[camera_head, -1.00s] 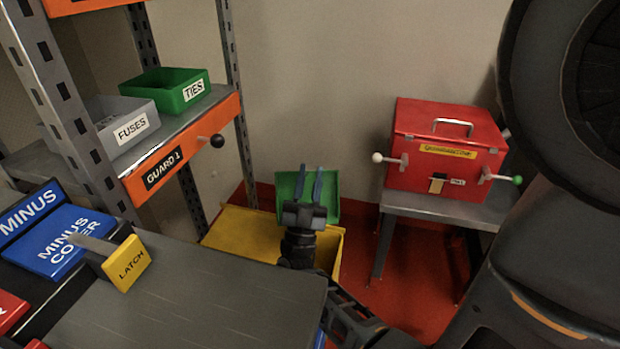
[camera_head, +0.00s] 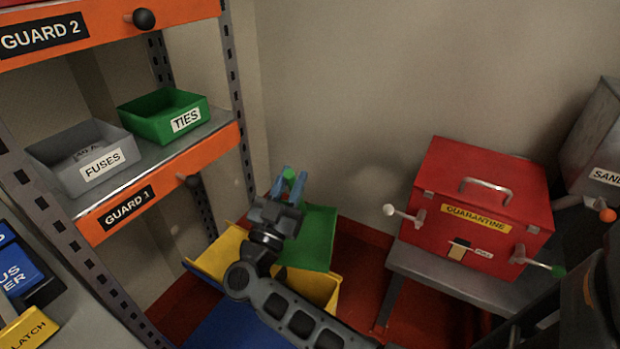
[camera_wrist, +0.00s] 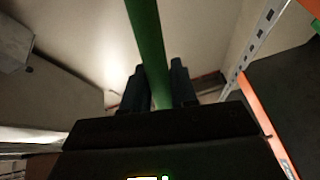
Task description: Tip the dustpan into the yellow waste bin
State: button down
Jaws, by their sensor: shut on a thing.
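My gripper (camera_head: 289,184) is shut on the green handle of the dustpan. The handle (camera_wrist: 150,45) runs between the two fingers in the wrist view. The dustpan's green pan (camera_head: 312,240) shows in the head view to the right of my gripper, above the back right part of the yellow waste bin (camera_head: 222,252). The pan looks tilted. My arm and the pan hide much of the bin's opening, and I cannot tell what lies in the pan or in the bin.
A shelf rack (camera_head: 152,183) with a grey FUSES box (camera_head: 75,160) and a green TIES box (camera_head: 163,117) stands left of the bin. A red quarantine box (camera_head: 480,200) sits on a grey stand (camera_head: 445,275) to the right. Red floor shows between bin and stand.

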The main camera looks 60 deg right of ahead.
jog(key=shift+w+d+r+y+p, duration=0.1)
jog(key=shift+d+r+y+p, duration=0.1)
jog(key=shift+d+p, duration=0.3)
jog(key=shift+w+d+r+y+p, duration=0.1)
jog(key=shift+d+r+y+p, duration=0.1)
jog(key=shift+d+p, duration=0.2)
jog(key=w+d+r+n+y+p, duration=0.1)
jog(key=d+y+p, duration=0.3)
jog(key=d, duration=0.5)
jog(key=shift+w+r+y+p, duration=0.15)
jog(key=shift+w+y+p, duration=0.15)
jog(key=shift+w+p, duration=0.8)
jog(key=shift+s+p, duration=0.3)
jog(key=shift+s, duration=0.05)
